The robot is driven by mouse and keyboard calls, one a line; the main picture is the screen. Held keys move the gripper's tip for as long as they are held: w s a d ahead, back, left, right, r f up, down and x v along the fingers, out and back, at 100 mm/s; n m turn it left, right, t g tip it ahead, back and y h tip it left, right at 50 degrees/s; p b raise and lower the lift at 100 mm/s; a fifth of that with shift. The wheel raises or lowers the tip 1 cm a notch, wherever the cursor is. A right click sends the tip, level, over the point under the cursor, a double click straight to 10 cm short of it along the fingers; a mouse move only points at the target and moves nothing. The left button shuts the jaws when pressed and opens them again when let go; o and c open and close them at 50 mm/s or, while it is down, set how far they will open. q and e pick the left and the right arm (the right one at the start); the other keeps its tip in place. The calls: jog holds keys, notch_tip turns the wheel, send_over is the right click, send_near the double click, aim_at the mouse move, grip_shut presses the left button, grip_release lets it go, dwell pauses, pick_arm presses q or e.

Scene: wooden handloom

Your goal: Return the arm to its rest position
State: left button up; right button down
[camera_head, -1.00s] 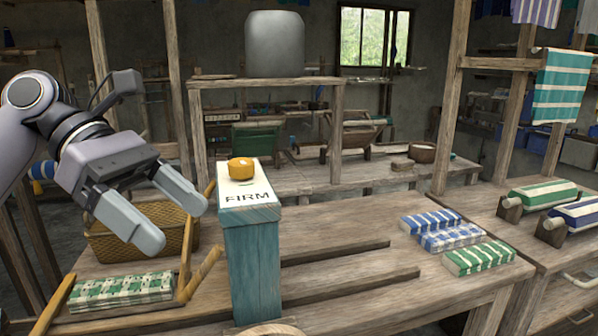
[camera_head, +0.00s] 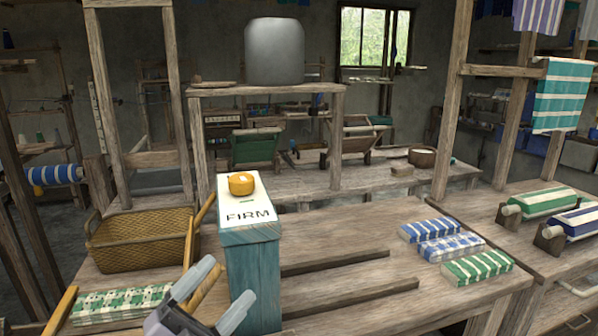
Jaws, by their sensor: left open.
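My left gripper (camera_head: 215,294) is low in the head view, at the bottom edge, in front of the blue post's left side. Its two fingers are spread apart with nothing between them. The rest of my left arm is out of the picture. My right gripper is not in view. The blue wooden post (camera_head: 252,272) has a white top marked FIRM (camera_head: 246,212), and a yellow round piece (camera_head: 241,184) sits on that top.
Blue and green folded cloths (camera_head: 452,247) lie on the right of the wooden table (camera_head: 345,240). The table's middle is mostly clear, apart from wooden strips.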

pick_arm(q)
jog(key=s+a+f+n+y+p, duration=0.1)
jog(key=s+a+f+n+y, duration=0.15)
jog(key=f+n+y, duration=0.45)
jog(key=s+a+f+n+y, duration=0.25)
jog(key=f+n+y, duration=0.25)
jog(key=f+n, duration=0.4)
jog(key=s+a+f+n+g+y, duration=0.1)
jog(key=s+a+f+n+g, duration=0.1)
jog(key=s+f, duration=0.4)
jog(key=s+a+f+n+g+y+p, duration=0.1)
jog(key=s+f+n+g+y, duration=0.1)
jog(key=s+f, duration=0.5)
jog(key=shift+s+a+f+n+g, duration=0.15)
jog(key=shift+a+f+n+g, duration=0.3)
jog(key=shift+f+g, duration=0.5)
jog(key=shift+d+r, duration=0.1)
jog(key=shift+r, duration=0.1)
